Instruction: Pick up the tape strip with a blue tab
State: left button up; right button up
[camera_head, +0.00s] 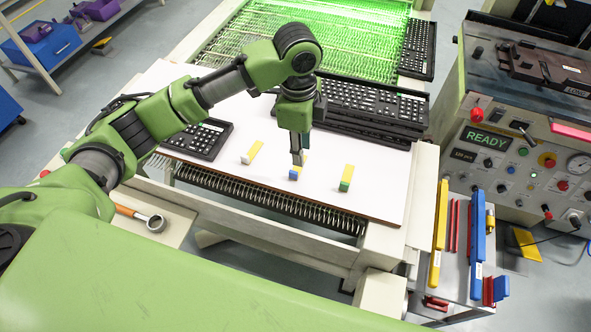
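The tape strip with a blue tab (293,174) lies on the white work surface (240,192), in the middle of a row of three strips. Its yellow part is mostly hidden behind my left gripper (298,158). The gripper points down with its tips right at this strip, just beyond the blue tab. I cannot tell whether the fingers touch the strip or how far apart they are. A strip with a whitish tab (246,159) lies to the left, and one with a green tab (345,185) to the right. My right gripper is out of view.
A black keyboard (198,138) lies at the left of the surface, and stacked keyboards (372,108) stand behind the gripper. A control panel reading READY (486,138) stands at the right. The surface around the green-tab strip is clear.

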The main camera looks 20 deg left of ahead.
pick_arm(q)
jog(key=a+r, duration=0.2)
jog(key=p, duration=0.1)
send_over(294, 172)
jog(key=f, duration=0.8)
jog(key=shift+s+d+f, duration=0.1)
jog(key=shift+d+f, duration=0.1)
jog(key=f, duration=0.1)
jog(key=f+p, duration=0.1)
jog(key=f, duration=0.1)
jog(key=f+p, duration=0.1)
jog(key=f, duration=0.1)
jog(key=shift+a+f, duration=0.1)
jog(key=shift+a, duration=0.2)
grip_shut()
